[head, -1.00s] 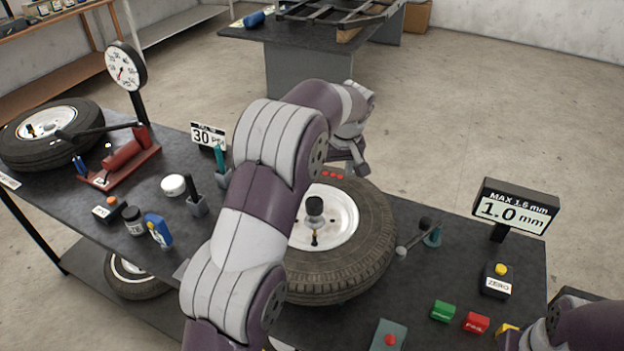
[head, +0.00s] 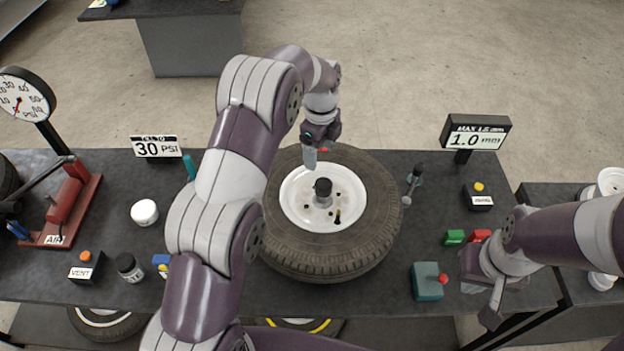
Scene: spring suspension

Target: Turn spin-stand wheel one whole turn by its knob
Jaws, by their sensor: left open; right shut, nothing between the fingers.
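The spin-stand wheel (head: 375,225) lies flat on the bench, a black tyre around a white rim. A black-topped hub (head: 322,190) stands at its centre. A small dark stem with a yellowish base (head: 337,216) stands on the rim, lower right of the hub; I cannot tell whether it is the knob. My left gripper (head: 310,158) is open, pointing down over the far-left part of the rim; whether it touches anything is unclear. A bit of red shows beside it. My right gripper (head: 492,308) is shut and empty at the bench's front right.
A gauge on a small stand (head: 414,178) is just right of the tyre. A teal box with a red knob (head: 428,282), green block (head: 454,237) and 1.0 mm display (head: 476,135) are further right. A white pot (head: 144,212) and red pump (head: 68,205) are left.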

